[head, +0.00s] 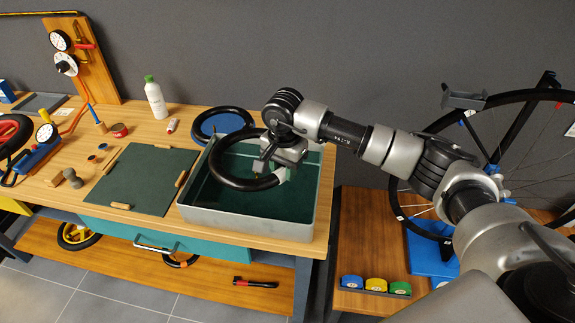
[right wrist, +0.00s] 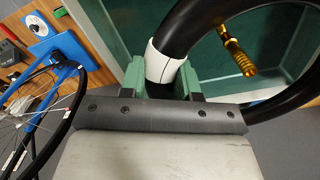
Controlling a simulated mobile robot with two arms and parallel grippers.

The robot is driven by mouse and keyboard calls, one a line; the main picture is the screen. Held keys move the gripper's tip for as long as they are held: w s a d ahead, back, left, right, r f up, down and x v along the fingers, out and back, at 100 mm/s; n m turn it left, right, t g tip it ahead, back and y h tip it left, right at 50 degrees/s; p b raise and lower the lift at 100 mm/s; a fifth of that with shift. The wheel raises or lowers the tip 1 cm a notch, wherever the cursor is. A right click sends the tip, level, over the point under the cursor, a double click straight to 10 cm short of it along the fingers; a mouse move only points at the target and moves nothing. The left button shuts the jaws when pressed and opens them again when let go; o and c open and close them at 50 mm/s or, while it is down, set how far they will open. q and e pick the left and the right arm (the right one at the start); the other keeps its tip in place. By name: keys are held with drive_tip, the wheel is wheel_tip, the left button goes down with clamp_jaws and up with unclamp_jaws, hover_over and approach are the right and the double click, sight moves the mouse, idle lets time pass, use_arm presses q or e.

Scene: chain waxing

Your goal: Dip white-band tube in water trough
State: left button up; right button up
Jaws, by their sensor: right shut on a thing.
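The black ring-shaped tube (head: 233,181) is held at the water trough (head: 317,190), a grey-walled box with a dark green inside on the bench. In the right wrist view the tube (right wrist: 211,22) carries a white band (right wrist: 164,62) and a gold valve stem (right wrist: 237,55). My right gripper (head: 281,160) is shut on the tube at the white band; its green fingers (right wrist: 162,84) sit either side of it. I cannot tell whether the tube touches the water. My left gripper is not in view.
A dark green mat (head: 146,178) with wooden blocks lies left of the trough. A blue round tray (head: 222,122) and white bottle (head: 156,98) stand behind. A bicycle wheel on a blue stand (head: 428,253) is at the right, with coloured tins (head: 376,285) below.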

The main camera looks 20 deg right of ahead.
sight(286, 207)
drive_tip(key=shift+s+d+f, duration=0.1)
drive_tip(key=shift+s+f, duration=0.15)
drive_tip(key=shift+f, duration=0.45)
drive_tip(key=shift+f+b, duration=0.55)
drive_tip(key=shift+f, duration=0.15)
wheel_tip(286, 207, down, 4)
drive_tip(key=b, duration=0.3)
drive_tip(key=shift+r, duration=0.2)
drive_tip(key=shift+f+b, duration=2.45)
drive_tip(key=shift+f, duration=0.25)
idle(0.9)
drive_tip(key=shift+w+r+p, duration=0.1)
drive_tip(key=shift+r+p, duration=1.4)
drive_tip(key=shift+r, duration=1.5)
drive_tip(key=shift+r+p, duration=1.6)
drive_tip(key=shift+r, duration=2)
